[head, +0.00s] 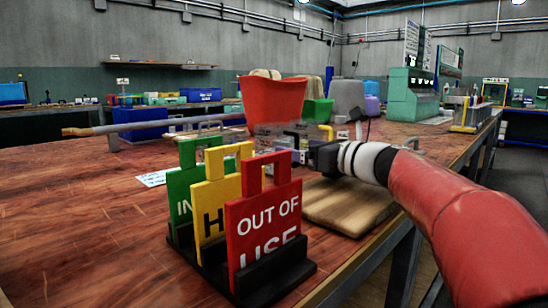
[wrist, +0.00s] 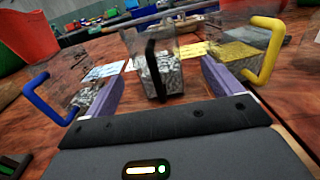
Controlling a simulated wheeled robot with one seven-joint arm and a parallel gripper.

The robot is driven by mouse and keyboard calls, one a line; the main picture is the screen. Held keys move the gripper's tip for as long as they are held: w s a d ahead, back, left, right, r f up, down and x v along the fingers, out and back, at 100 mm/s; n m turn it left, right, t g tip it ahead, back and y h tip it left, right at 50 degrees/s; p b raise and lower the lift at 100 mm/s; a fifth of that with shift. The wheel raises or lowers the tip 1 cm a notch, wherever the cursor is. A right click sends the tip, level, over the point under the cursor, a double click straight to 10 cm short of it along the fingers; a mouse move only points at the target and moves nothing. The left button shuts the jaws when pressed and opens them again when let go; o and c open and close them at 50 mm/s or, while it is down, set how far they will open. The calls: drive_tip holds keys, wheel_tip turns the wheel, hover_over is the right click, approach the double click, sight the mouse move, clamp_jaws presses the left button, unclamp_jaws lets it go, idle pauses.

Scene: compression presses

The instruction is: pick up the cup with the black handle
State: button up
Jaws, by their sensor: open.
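In the wrist view, a clear cup with a black handle (wrist: 151,68) stands upright on the wooden table, with grey granular material in its lower part. My gripper (wrist: 162,72) is open, its two purple fingers spread on either side of this cup, with a visible gap at each side. The black handle faces my gripper. In the head view, my gripper (head: 308,152) is low over the table behind the signs; the cups there are mostly hidden or too faint to tell apart.
A clear cup with a blue handle (wrist: 50,101) is left of my gripper; one with a yellow handle (wrist: 265,50) is right. Upright signs (head: 262,220) stand in front of my arm. A wooden board (head: 350,206) lies below it. A red bin (head: 272,98) stands behind.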

sight(285, 146)
drive_tip(key=x, duration=0.5)
drive_tip(key=shift+w+a+f, duration=0.1)
drive_tip(key=shift+a, duration=0.35)
drive_tip(key=c, duration=1.2)
